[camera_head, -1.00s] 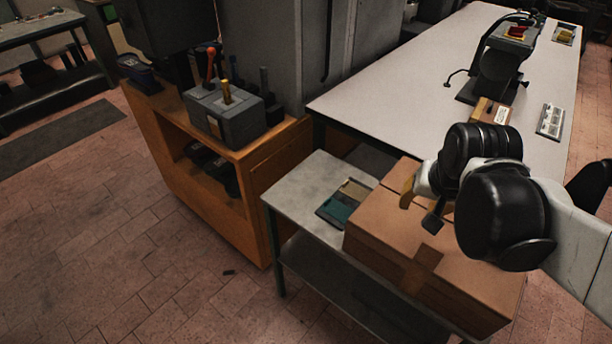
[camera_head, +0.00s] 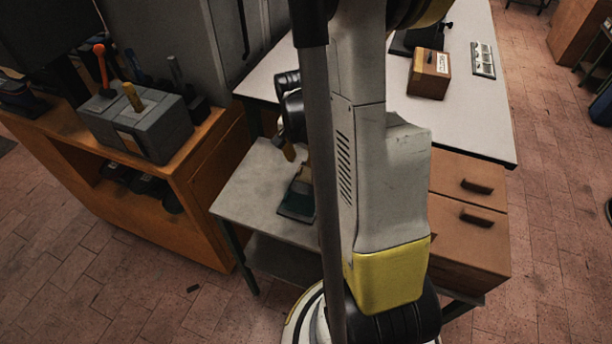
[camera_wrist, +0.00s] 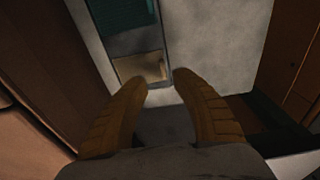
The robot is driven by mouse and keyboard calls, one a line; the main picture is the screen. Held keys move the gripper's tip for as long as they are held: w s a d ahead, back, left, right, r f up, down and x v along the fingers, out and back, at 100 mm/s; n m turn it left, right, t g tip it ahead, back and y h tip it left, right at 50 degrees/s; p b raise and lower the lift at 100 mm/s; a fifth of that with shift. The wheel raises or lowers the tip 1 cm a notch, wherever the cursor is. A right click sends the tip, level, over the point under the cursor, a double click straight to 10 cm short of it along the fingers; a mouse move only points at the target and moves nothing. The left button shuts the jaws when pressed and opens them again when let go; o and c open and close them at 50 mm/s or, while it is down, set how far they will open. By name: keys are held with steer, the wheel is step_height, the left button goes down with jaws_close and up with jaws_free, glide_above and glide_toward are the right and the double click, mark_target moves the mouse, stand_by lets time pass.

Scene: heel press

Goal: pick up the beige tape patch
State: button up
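The beige tape patch (camera_wrist: 140,67) lies flat just beyond my fingertips in the wrist view, beside a teal patch (camera_wrist: 124,14). In the head view the beige patch (camera_head: 304,179) is partly hidden by my arm, next to the teal patch (camera_head: 296,205) on a small grey table (camera_head: 245,195). My gripper (camera_wrist: 161,82) is open and empty, with its two brown fingers apart. The beige patch shows slightly left of the gap between them. In the head view my gripper (camera_head: 289,152) hangs above the table; its exact height is hard to tell.
An orange-brown cabinet (camera_head: 190,200) with a grey tool block (camera_head: 137,125) stands at left. A white worktable (camera_head: 470,110) lies behind, carrying a small brown box (camera_head: 428,75). A brown drawer front (camera_head: 465,185) is at right. Bare grey tabletop lies right of the patches in the wrist view.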

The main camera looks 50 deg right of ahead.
mark_target(300, 169)
steer(key=f+b, duration=0.1)
steer(key=f, duration=0.1)
steer(key=f+b, duration=0.1)
steer(key=f, duration=0.2)
steer(key=shift+w+d+f+b, duration=0.15)
steer(key=shift+w+f+b, duration=0.2)
steer(key=shift+w+b, duration=0.05)
steer(key=shift+r, duration=0.1)
jaws_close()
